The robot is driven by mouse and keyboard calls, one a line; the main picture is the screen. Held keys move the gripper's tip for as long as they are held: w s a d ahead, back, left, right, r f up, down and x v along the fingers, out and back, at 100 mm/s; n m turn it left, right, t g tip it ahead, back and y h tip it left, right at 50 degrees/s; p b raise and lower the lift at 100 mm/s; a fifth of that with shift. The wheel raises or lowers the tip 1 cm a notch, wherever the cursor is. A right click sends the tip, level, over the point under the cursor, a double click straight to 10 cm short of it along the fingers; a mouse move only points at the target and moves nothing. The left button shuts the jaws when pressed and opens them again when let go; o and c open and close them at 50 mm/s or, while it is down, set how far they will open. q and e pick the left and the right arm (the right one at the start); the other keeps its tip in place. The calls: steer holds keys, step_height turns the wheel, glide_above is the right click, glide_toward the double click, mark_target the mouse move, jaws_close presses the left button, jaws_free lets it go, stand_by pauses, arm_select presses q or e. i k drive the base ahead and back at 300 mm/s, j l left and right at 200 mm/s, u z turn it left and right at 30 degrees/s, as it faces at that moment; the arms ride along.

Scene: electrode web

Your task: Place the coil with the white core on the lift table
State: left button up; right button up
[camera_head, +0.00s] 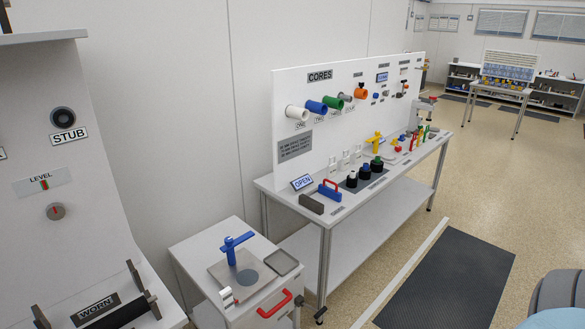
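Several small coils stand on the workbench in front of the panel, dark and upright. The coil with the white core (352,180) is the nearest of a row of three on a dark mat; the blue-core coil (365,173) and green-core coil (377,164) stand behind it. No thing is labelled as the lift table. A low white cart (200,250) at the lower middle carries a grey plate with a blue post-like tool (234,250); I cannot tell whether it is the lift table. Neither of my grippers is in view.
The workbench (325,220) has an OPEN sign, a grey block (311,204) and a red-blue handled tool (331,191). The CORES panel (347,110) rises behind. A machine marked STUB and WORN (65,200) stands left. A dark floor mat (450,280) lies clear at right.

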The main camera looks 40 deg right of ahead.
mark_target(352, 179)
steer(key=z, duration=2.2)
steer(key=i+z, duration=0.35)
steer(key=i, duration=3.95)
steer(key=i+u, duration=0.35)
steer(key=i+l+u, duration=0.1)
steer(key=u, duration=0.25)
steer(key=i+l+u, duration=0.2)
steer(key=u, duration=0.15)
steer(key=i+u, duration=0.1)
steer(key=u, duration=1.65)
